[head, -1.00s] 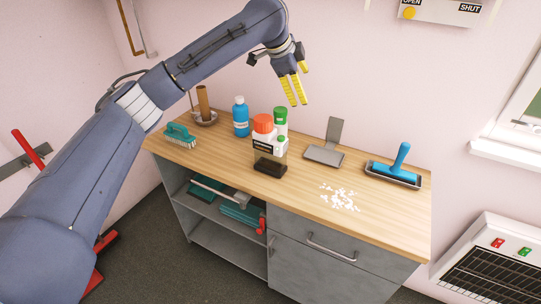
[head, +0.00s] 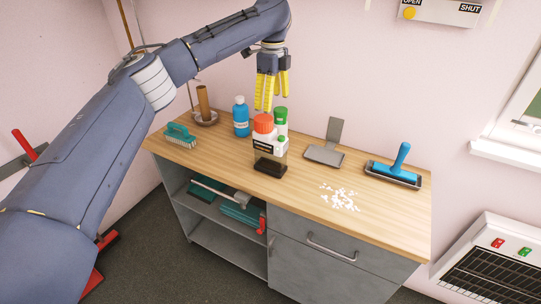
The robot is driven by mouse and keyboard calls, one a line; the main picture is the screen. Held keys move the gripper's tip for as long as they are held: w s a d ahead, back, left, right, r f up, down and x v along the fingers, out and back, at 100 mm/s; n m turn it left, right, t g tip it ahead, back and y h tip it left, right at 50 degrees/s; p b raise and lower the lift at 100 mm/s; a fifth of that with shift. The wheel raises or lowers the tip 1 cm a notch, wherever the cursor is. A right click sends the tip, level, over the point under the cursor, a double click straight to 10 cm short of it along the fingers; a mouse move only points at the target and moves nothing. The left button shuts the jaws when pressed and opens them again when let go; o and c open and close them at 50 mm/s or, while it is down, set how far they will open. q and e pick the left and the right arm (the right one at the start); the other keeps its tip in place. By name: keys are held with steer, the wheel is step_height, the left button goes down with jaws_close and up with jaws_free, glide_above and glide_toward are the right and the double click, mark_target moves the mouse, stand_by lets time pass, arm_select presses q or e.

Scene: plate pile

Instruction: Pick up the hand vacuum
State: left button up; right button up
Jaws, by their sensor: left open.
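The thing that looks most like the hand vacuum (head: 265,146) stands upright on the wooden counter top (head: 225,158). It has an orange-red top, a pale see-through middle with a dark label, and a dark base; I cannot be sure of its kind. My left gripper (head: 270,102) has yellow fingers. It is open and empty, pointing down above and behind the orange-red top in the picture, apart from it as far as I can tell. My right gripper is not in view.
A green-capped bottle (head: 281,117) stands close behind it, a blue bottle (head: 241,120) to the left. A brush (head: 180,138), a brown roll (head: 204,100), a dustpan (head: 325,155) and a blue-handled tool (head: 402,155) are also there. White crumbs (head: 340,199) lie front right.

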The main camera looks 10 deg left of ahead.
mark_target(272, 120)
arm_select(q)
step_height(272, 120, down, 7)
steer(key=shift+s+a+f, duration=0.1)
steer(key=shift+a+f, duration=0.05)
steer(key=shift+f, duration=1.25)
steer(key=shift+s+a+f, duration=0.1)
steer(key=shift+f, duration=1.25)
steer(key=shift+c, duration=0.3)
steer(key=c, duration=1.5)
steer(key=shift+c, duration=0.5)
steer(key=shift+r, duration=0.15)
